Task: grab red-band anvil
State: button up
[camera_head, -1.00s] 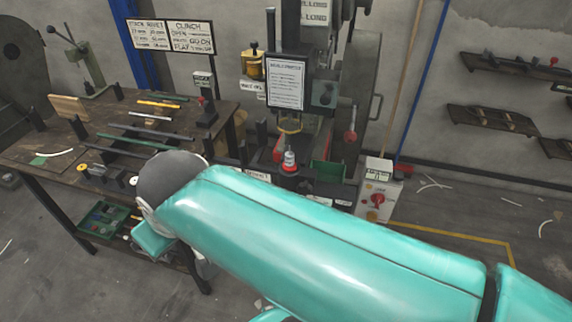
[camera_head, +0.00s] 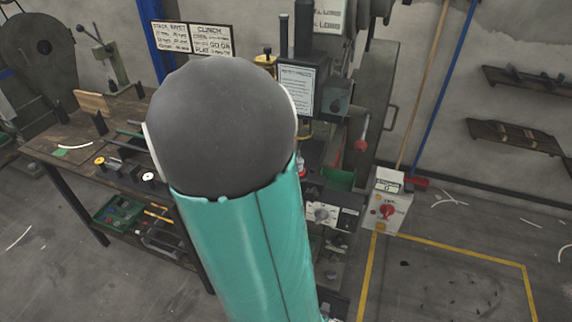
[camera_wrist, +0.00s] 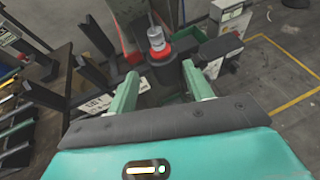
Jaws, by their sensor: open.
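The red-band anvil (camera_wrist: 157,42) is a small silver cylinder with a red ring around its lower part. It stands upright on a dark round seat at the press, at the top middle of the wrist view. In the head view only a sliver of it (camera_head: 302,168) shows beside my arm, which hides the rest. My gripper (camera_wrist: 160,70) is open, its two green fingers apart and empty. The fingers point toward the anvil, which lies beyond the fingertips, between their lines. My gripper is hidden behind my arm in the head view.
A workbench (camera_head: 55,140) stands left, with yellow- and white-marked pieces near its front edge. A green bin (camera_head: 340,179) and a white control box with a red knob (camera_head: 388,210) stand right of the press. Floor inside the yellow line is mostly clear.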

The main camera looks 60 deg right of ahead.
jog(key=shift+x, duration=7.1)
jog(key=shift+w+r, duration=0.1)
grip_shut()
